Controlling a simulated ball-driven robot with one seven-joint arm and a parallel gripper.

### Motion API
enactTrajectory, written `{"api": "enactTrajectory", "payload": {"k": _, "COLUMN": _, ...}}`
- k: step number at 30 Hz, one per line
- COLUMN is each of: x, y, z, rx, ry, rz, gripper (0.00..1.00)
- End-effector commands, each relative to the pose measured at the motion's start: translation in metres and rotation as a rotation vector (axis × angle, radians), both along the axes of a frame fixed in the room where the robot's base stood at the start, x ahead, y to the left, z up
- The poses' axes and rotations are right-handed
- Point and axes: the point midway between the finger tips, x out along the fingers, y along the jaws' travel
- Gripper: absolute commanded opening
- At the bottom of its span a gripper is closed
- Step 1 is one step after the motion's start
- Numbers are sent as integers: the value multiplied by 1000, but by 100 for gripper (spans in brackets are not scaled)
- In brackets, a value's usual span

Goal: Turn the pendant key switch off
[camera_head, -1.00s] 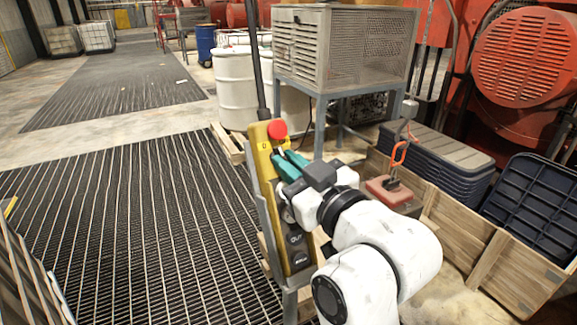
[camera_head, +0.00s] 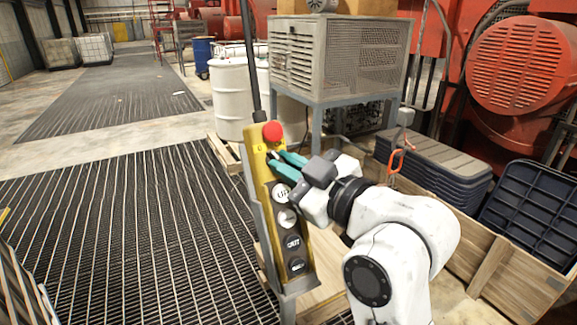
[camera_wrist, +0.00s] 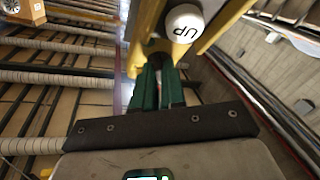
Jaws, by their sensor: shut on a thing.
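The yellow pendant (camera_head: 261,190) hangs upright from a dark pole, with a red mushroom button (camera_head: 273,132) near its top. Below it are a white UP button (camera_head: 281,193), another pale button (camera_head: 287,218) and dark buttons. My gripper (camera_head: 274,156) is at the pendant's upper face, just below the red button, with its teal fingers close together. The key switch itself is hidden by the fingertips, so its angle cannot be read. In the wrist view the fingers (camera_wrist: 158,84) reach to the pendant face beside the UP button (camera_wrist: 185,22).
A wooden crate (camera_head: 483,262) and stacked dark bins (camera_head: 432,165) stand to the right. A grey cage on a stand (camera_head: 340,60) and white drums (camera_head: 237,98) are behind the pendant. Floor grating (camera_head: 120,235) on the left is clear.

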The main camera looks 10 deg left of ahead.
Motion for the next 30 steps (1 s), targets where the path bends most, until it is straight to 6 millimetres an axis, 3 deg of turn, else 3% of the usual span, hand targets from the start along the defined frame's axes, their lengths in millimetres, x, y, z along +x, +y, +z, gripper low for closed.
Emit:
{"api": "enactTrajectory", "payload": {"k": 2, "x": 0, "y": 1, "z": 0, "rx": -1, "ry": 0, "rz": 2, "gripper": 0}}
{"api": "enactTrajectory", "payload": {"k": 3, "x": 0, "y": 1, "z": 0, "rx": -1, "ry": 0, "rz": 2, "gripper": 13}}
{"api": "enactTrajectory", "payload": {"k": 10, "x": 0, "y": 2, "z": -1, "rx": -2, "ry": 2, "rz": 2, "gripper": 35}}
{"api": "enactTrajectory", "payload": {"k": 20, "x": -3, "y": -3, "z": -1, "rx": 1, "ry": -1, "rz": 0, "gripper": 36}}
{"api": "enactTrajectory", "payload": {"k": 30, "x": -42, "y": -47, "z": -3, "rx": 1, "ry": -1, "rz": -3, "gripper": 36}}
